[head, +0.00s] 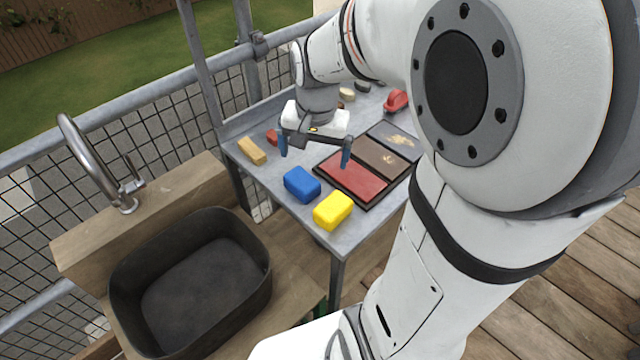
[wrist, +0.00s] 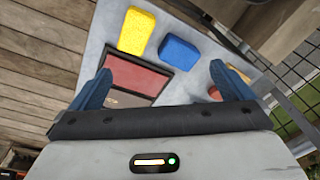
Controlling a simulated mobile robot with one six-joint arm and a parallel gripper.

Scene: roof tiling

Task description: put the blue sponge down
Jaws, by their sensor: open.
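The blue sponge (head: 302,184) lies on the grey metal table, left of the yellow sponge (head: 333,210) and apart from it. It also shows in the wrist view (wrist: 179,52), beyond the fingertips, with the yellow sponge (wrist: 137,31) to its left. My gripper (head: 314,158) is open and empty, raised above the table just behind the blue sponge. Its two blue fingers spread wide in the wrist view (wrist: 165,85). Nothing is between them.
The metal table (head: 262,187) also carries a red pad tray (head: 352,178), a tan block (head: 251,150) and a red object (head: 397,101). A dark sink basin (head: 190,285) with a faucet (head: 95,165) stands left of it. A mesh railing runs behind.

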